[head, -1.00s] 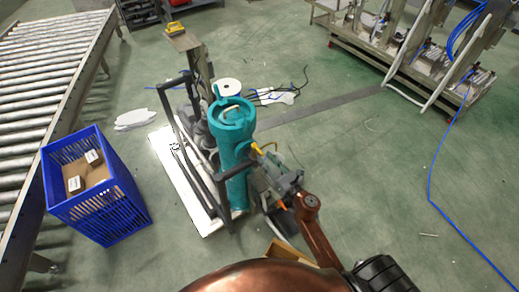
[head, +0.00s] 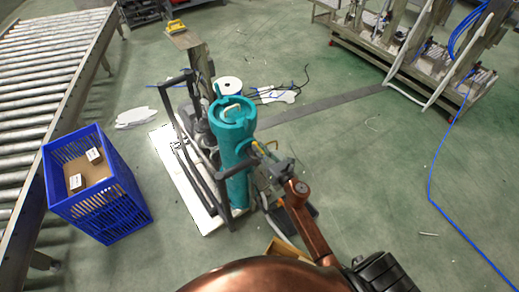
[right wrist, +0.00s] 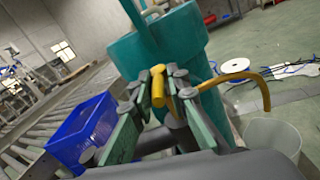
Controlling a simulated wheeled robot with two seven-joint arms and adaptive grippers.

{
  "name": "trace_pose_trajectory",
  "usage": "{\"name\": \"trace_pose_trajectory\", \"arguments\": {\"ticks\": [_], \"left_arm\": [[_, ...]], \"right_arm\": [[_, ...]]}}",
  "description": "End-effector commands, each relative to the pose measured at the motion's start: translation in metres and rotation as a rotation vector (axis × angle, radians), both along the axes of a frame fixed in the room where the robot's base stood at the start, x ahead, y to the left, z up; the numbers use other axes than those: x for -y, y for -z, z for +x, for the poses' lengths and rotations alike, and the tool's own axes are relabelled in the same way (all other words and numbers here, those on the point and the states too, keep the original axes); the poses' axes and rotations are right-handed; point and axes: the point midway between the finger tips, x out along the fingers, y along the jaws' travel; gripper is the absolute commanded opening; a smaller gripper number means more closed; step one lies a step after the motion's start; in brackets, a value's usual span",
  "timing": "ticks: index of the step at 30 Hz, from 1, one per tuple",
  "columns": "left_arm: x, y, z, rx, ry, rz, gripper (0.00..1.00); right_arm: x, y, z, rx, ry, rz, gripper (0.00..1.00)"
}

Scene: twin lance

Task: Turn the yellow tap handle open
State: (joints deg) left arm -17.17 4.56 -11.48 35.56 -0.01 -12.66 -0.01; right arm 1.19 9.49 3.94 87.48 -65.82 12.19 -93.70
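The yellow tap handle (right wrist: 158,86) is a short upright piece in the right wrist view, in front of the teal cylinder (right wrist: 165,45). A curved yellow spout (right wrist: 240,80) sticks out to its right. My right gripper (right wrist: 158,100) is open, with a finger on each side of the handle; a gap shows at the left, and contact at the right is unclear. In the head view, my right gripper (head: 272,160) is at the right side of the teal cylinder (head: 233,130), and yellow tap parts (head: 262,147) show there, partly hidden. My left gripper is not in view.
A dark tube frame (head: 180,130) stands left of the cylinder. A blue crate (head: 100,190) with boxes stands at the left beside a roller conveyor (head: 45,80). A white bucket (right wrist: 272,138) is below the spout.

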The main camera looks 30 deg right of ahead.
Motion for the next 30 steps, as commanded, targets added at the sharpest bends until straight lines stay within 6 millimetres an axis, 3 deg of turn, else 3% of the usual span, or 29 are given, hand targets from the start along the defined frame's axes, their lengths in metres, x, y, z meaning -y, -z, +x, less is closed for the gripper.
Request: {"name": "trace_pose_trajectory", "arguments": {"ticks": [4, 30], "left_arm": [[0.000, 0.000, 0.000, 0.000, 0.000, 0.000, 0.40], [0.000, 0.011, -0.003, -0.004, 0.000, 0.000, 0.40]], "right_arm": [[-0.002, 0.000, 0.000, 0.001, -0.004, 0.000, 0.00], [-0.002, 0.000, 0.001, 0.001, -0.082, -0.002, 0.00]]}}
